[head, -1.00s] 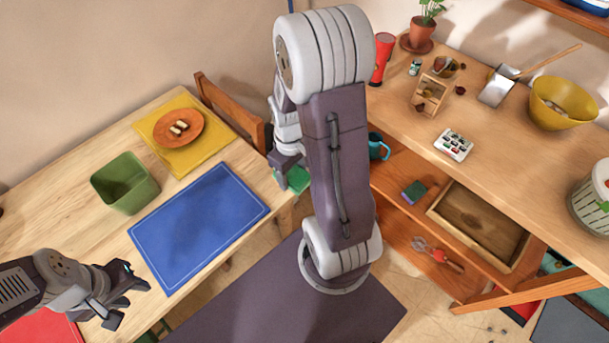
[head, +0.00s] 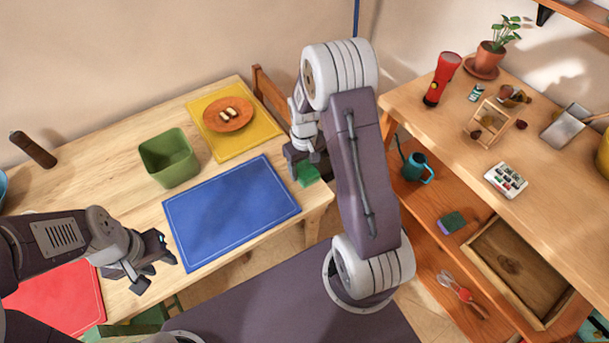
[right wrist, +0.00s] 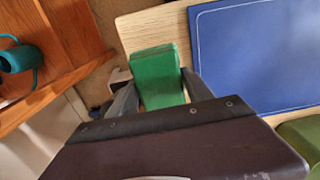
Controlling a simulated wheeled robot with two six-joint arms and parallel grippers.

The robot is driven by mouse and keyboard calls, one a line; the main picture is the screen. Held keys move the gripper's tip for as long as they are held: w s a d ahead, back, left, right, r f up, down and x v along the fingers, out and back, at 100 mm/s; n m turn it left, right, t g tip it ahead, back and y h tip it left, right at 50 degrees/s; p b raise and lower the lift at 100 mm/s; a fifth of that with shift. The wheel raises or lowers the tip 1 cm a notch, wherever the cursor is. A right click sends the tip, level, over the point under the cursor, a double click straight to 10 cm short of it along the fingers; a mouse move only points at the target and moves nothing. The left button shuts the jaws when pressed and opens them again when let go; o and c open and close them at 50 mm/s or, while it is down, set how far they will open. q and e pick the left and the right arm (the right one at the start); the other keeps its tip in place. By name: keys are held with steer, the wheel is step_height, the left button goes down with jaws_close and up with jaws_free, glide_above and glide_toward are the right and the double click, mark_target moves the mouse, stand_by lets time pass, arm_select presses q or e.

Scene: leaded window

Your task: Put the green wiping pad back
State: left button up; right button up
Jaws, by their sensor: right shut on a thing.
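The green wiping pad (head: 308,175) is at the right end of the light wooden table, near its corner. It also shows in the right wrist view (right wrist: 157,72), between the fingers. My right gripper (head: 303,163) is shut on the pad. The pad overlaps the table corner in the picture; I cannot tell its height above the table. My right arm hides part of the gap between table and workbench. My left gripper (head: 150,272) is open and empty near the table's front edge, between the red and blue mats.
The table holds a blue mat (head: 232,215), a green bin (head: 169,160), and a yellow mat (head: 262,128) with an orange plate. A chair (head: 270,95) stands behind. On the right, the workbench's lower shelf (head: 415,198) holds a teal watering can (head: 414,170), a sponge (head: 452,222) and a wooden tray (head: 480,262).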

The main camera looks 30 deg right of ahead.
mark_target(305, 176)
step_height(305, 176, down, 4)
steer(key=shift+s+f, duration=0.1)
steer(key=o, duration=1.5)
steer(key=shift+c, duration=0.2)
